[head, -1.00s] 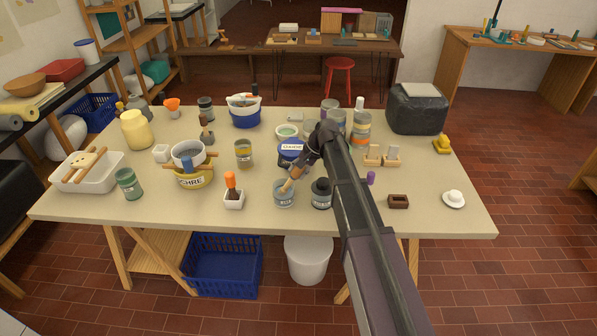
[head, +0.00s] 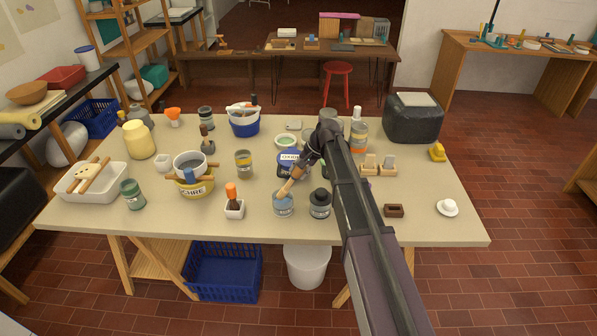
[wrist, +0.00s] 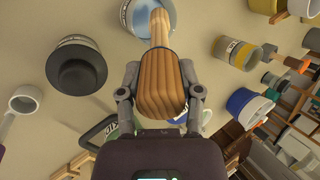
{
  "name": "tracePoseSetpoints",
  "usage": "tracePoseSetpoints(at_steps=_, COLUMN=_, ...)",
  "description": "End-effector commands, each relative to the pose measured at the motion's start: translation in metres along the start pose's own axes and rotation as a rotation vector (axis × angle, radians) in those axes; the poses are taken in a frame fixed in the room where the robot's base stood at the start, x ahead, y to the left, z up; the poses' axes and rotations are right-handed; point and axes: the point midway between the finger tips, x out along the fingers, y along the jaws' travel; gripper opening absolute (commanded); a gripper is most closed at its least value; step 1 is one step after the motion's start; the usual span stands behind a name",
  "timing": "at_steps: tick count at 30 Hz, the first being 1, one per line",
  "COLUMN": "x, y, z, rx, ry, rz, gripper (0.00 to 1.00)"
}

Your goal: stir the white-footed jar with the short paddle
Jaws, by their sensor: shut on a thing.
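My gripper (wrist: 155,85) is shut on the wooden handle of the short paddle (wrist: 160,75), which has a striped, thick end close to the wrist camera. The jar also shows at the top of the wrist view (wrist: 128,22). I cannot tell whether this jar has a white foot.
A black-lidded jar (head: 320,204) stands close on the right of the jar, and a blue tub (head: 288,163) stands behind. The table's front edge is near, with bare tabletop before the jar.

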Motion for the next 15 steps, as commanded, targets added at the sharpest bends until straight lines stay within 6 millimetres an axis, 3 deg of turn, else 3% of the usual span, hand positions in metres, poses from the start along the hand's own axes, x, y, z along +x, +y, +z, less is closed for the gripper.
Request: tracePoseSetpoints(at_steps=15, x=-0.03, y=-0.011, z=0.004, rx=0.0, ry=0.0, rz=0.0, gripper=0.0)
